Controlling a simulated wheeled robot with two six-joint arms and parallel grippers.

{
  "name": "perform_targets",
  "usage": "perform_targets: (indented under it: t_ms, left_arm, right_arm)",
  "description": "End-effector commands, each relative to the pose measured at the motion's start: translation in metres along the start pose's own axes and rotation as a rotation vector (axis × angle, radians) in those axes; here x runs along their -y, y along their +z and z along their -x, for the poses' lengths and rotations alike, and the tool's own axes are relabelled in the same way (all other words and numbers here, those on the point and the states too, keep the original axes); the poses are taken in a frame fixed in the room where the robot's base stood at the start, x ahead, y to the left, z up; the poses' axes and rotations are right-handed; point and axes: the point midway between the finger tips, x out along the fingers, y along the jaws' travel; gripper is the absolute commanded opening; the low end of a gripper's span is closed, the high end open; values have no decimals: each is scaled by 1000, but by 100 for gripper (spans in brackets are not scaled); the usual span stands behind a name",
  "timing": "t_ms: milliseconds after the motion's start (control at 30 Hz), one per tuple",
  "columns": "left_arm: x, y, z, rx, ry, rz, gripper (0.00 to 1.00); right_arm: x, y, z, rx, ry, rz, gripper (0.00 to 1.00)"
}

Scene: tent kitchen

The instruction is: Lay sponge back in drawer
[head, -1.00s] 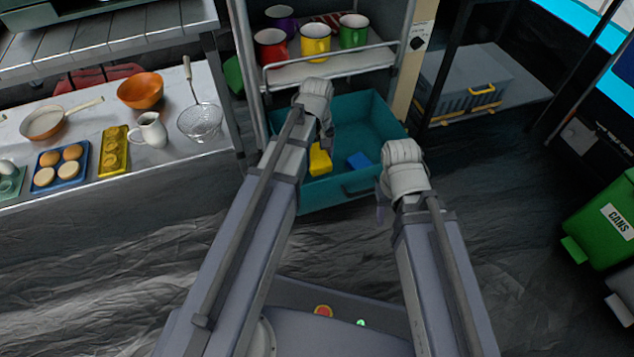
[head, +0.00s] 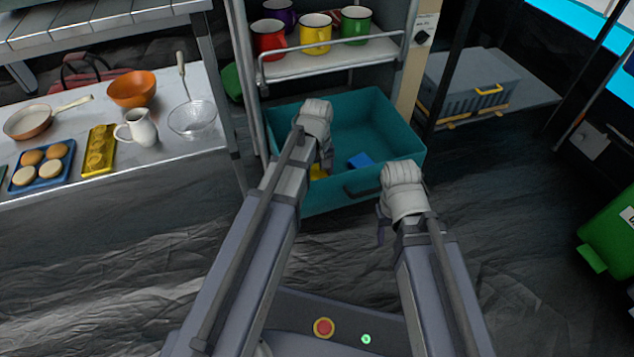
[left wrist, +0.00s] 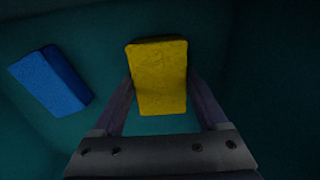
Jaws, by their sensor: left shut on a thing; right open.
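The yellow sponge (head: 318,172) shows in part in the head view, mostly hidden behind my left gripper (head: 322,158). In the left wrist view the yellow sponge (left wrist: 158,78) sits between the two fingers of my left gripper (left wrist: 162,95), which are shut on it. The teal drawer (head: 395,125) is pulled open under the mug shelf, and the sponge is over or inside it; its height above the floor is unclear. My right gripper (head: 382,225) is open and empty, in front of the drawer's right part; its fingers are small and dark here.
A blue block (head: 361,160) lies in the drawer; it also shows left of the sponge in the left wrist view (left wrist: 49,80). Mugs (head: 315,34) stand on the shelf above. A counter with food (head: 190,150) is at left, a green bin (head: 610,225) at right.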

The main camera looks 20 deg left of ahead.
Motion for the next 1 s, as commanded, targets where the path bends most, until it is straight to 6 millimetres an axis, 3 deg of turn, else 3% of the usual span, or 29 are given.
perform_targets:
  t_ms: [33,467,500,700,1000]
  left_arm:
    - [0,0,-10,0,0,0,31]
    - [0,0,-13,0,0,0,31]
    - [0,0,-12,0,0,0,78]
    - [0,0,-11,0,0,0,100]
    - [0,0,-10,0,0,0,100]
  right_arm:
    - [1,-1,-10,0,0,0,50]
    - [1,-1,-13,-1,0,0,50]
    - [1,-1,-12,-1,0,0,50]
    - [1,-1,-11,-1,0,0,50]
    - [1,-1,-10,0,0,0,50]
